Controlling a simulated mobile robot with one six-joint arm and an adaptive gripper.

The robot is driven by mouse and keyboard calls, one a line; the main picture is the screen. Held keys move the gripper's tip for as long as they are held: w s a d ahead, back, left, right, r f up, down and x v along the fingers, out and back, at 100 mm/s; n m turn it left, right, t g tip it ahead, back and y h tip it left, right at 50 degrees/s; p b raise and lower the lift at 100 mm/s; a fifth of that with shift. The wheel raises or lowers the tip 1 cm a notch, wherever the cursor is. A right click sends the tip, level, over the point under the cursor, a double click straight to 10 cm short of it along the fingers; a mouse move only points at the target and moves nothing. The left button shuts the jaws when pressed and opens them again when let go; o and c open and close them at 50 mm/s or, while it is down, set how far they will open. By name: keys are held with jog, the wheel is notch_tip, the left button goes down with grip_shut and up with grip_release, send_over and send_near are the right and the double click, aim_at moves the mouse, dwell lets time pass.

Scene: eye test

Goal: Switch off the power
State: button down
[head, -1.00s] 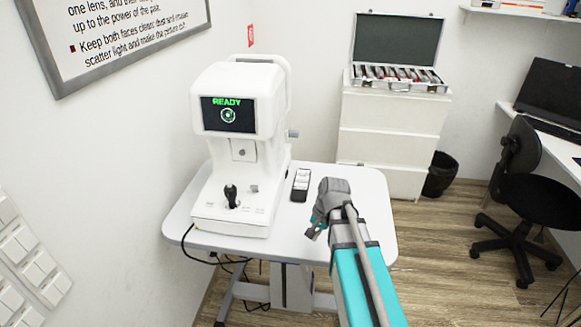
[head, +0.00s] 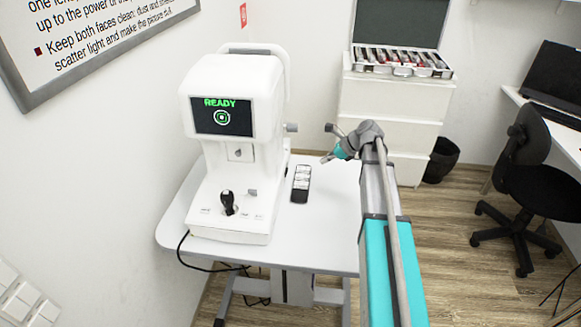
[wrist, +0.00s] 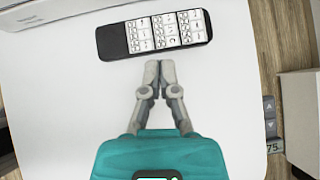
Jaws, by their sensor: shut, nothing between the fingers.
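The white eye-test machine (head: 235,140) stands on the white table; its screen (head: 222,116) is lit and shows green "READY" with a ring symbol. A black joystick (head: 228,202) rises from its base, with small marks beside it too small to read. A black handset with white keys (head: 300,184) lies right of the machine; it also shows in the wrist view (wrist: 118,44). My gripper (head: 326,159) is above the table, right of the handset's far end. In the wrist view my gripper (wrist: 159,66) is shut and empty, its tips just below the handset in the picture. I cannot identify a power switch.
The white table (head: 325,230) has free room right of the handset. A small table-side control panel (wrist: 270,130) shows "75". White switch plates (head: 22,300) are on the left wall. A drawer cabinet (head: 385,120) carries an open lens case (head: 402,66). A black chair (head: 535,170) stands right.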

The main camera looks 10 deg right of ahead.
aim_at(303, 179)
jog(key=shift+a, duration=0.1)
dwell(0.3)
jog(key=b+x, duration=0.7)
jog(key=x, duration=0.3)
jog(key=shift+a+f, duration=0.15)
jog(key=shift+a, duration=0.05)
jog(key=shift+w+a+r, duration=0.1)
jog(key=shift+w+a, duration=0.3)
jog(key=shift+a, duration=0.45)
jog(key=shift+w+a+r, duration=0.1)
jog(key=shift+w+a, duration=0.35)
jog(key=shift+a, duration=0.35)
jog(key=shift+d, duration=0.1)
